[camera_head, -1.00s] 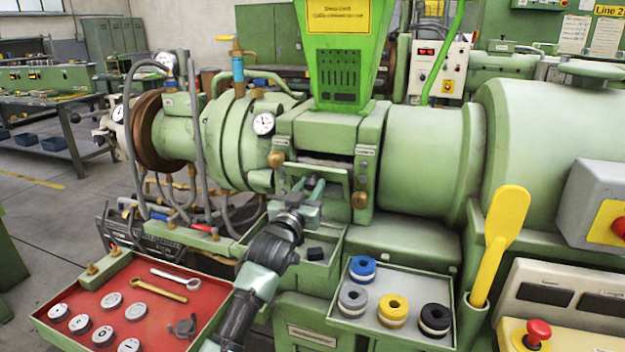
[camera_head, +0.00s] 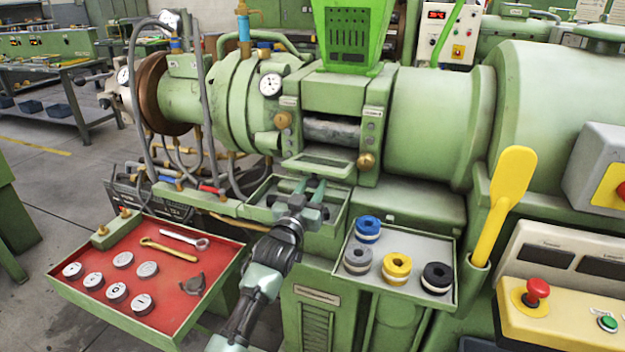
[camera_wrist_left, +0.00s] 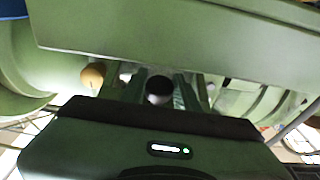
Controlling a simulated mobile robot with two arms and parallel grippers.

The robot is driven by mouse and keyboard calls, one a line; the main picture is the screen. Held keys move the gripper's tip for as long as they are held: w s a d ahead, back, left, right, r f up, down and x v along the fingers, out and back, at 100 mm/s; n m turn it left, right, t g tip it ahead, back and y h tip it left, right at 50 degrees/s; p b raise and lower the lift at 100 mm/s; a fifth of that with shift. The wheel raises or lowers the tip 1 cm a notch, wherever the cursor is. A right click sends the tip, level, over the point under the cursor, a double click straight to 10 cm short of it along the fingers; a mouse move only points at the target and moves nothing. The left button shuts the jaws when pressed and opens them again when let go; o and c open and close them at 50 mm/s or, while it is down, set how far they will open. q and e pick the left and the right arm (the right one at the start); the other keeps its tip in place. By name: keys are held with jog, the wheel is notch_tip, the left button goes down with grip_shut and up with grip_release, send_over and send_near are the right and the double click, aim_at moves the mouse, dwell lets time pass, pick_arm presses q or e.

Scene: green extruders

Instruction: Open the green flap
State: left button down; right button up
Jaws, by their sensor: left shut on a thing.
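The green flap (camera_head: 318,162) is a framed panel on the front of the green machine. It is tilted outward and down, and the opening behind it shows a grey metal roller (camera_head: 340,131). My left gripper (camera_head: 312,184) is at the flap's front edge from below, shut on the flap. The exact contact is hard to see. In the left wrist view my gripper's fingers (camera_wrist_left: 160,90) reach up towards a wide green panel, and a dark round thing shows between them. My right gripper is not in view.
A red tray (camera_head: 150,265) with tools and round discs is at the lower left. A grey tray (camera_head: 405,290) with several coloured rings is to the right. A green bin (camera_head: 345,215) lies under the gripper.

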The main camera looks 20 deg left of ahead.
pick_arm(q)
jog(key=shift+w+f, duration=0.15)
jog(key=shift+f, duration=0.55)
jog(key=c, duration=1.1)
grip_release()
jog(key=shift+w, duration=0.1)
jog(key=shift+w+f, duration=0.15)
jog(key=shift+w, duration=0.15)
jog(key=shift+s, duration=0.25)
jog(key=s, duration=0.5)
jog(key=s+f, duration=0.1)
jog(key=s, duration=0.1)
jog(key=shift+s+a, duration=0.1)
jog(key=shift+s, duration=0.1)
